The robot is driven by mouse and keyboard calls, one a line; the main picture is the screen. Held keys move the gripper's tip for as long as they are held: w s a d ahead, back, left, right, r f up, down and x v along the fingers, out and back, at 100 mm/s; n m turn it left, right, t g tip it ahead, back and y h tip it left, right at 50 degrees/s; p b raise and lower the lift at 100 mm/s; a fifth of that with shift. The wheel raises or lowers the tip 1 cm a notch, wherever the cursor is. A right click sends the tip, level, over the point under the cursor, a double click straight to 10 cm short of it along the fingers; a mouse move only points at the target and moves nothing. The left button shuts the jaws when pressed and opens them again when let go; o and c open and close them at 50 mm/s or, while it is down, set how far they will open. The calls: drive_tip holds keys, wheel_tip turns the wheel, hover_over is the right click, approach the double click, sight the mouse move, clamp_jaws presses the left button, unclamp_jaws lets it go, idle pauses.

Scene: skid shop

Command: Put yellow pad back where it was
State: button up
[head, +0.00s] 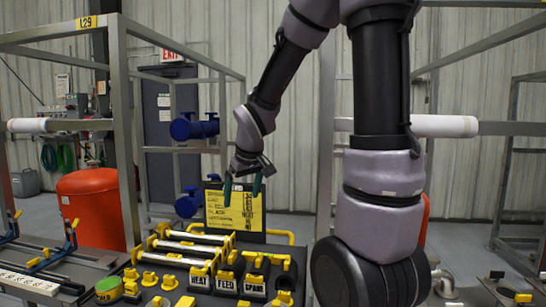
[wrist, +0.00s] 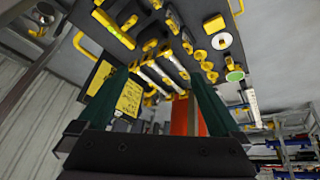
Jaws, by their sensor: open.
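My gripper (head: 243,187) is open, its two dark green fingers apart and pointing down in front of a yellow printed sheet (head: 237,213) on an upright dark board. Nothing shows between the fingers. The wrist view also shows my gripper (wrist: 163,97) open, with the sheet (wrist: 129,96) beside the left finger. Several yellow pieces stand on the dark bench top, among them yellow-topped blocks labelled HEAT (head: 201,279), FEED (head: 226,282) and one that seems to read SPARE (head: 254,288). I cannot tell which yellow thing is the pad.
A green-topped round thing (head: 108,288) is at the front left. Grey frame posts (head: 124,130) rise at left. A red tank (head: 92,205) and blue pipe fittings (head: 194,127) stand behind.

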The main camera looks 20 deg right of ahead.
drive_tip(key=s+d+r+m+t+y, duration=0.2)
drive_tip(key=s+r+m, duration=0.5)
drive_tip(key=s+r, duration=0.6)
drive_tip(key=s, duration=0.3)
drive_tip(key=shift+s+d, duration=0.2)
drive_tip(key=shift+s, duration=0.05)
